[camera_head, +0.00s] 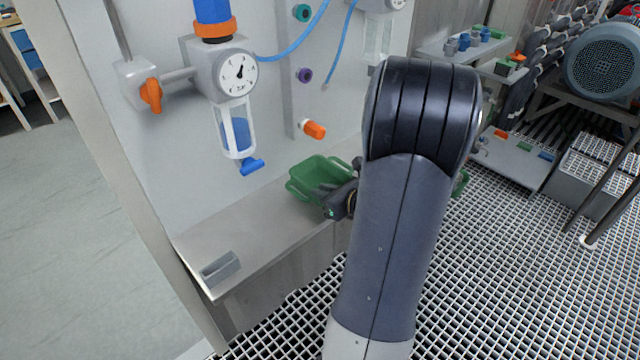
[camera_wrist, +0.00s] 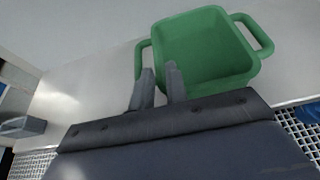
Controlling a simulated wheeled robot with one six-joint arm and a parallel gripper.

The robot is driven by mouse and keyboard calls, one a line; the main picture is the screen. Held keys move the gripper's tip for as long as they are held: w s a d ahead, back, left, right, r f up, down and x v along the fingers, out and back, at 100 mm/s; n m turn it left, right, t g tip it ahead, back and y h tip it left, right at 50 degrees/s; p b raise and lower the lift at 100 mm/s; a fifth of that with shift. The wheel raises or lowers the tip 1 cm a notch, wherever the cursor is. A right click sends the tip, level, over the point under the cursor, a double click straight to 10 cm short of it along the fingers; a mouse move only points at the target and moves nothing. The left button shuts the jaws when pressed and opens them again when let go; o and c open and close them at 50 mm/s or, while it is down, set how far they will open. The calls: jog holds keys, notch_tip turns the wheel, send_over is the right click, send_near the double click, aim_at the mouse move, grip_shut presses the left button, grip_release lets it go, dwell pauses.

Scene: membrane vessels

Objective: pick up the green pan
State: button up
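The green pan (camera_head: 318,172) is a deep rectangular vessel with a loop handle at each end. It sits on the metal ledge (camera_head: 245,230) below the wall panel. It also shows in the wrist view (camera_wrist: 205,50), upper middle, looking empty. My gripper (camera_wrist: 160,78) is at the pan's near left corner, beside the left handle (camera_wrist: 139,58). Its two fingers are apart, one overlapping the handle's lower end in the picture and the other overlapping the pan's wall. I cannot tell whether they touch it. In the head view my arm hides part of the gripper.
A small grey metal holder (camera_head: 220,268) stands at the ledge's left end. Above are a gauge (camera_head: 238,73), a clear bowl with blue inside (camera_head: 236,130), a blue tap (camera_head: 252,166) and an orange-tipped valve (camera_head: 314,129). Another green piece (camera_head: 460,184) shows right of my arm.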

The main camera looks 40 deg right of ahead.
aim_at(309, 187)
jog(key=x, duration=0.5)
jog(key=shift+w+a+b, duration=0.2)
jog(key=shift+w+b, duration=0.1)
jog(key=shift+w, duration=0.05)
jog(key=shift+r, duration=0.1)
grip_shut()
jog(key=shift+r, duration=0.15)
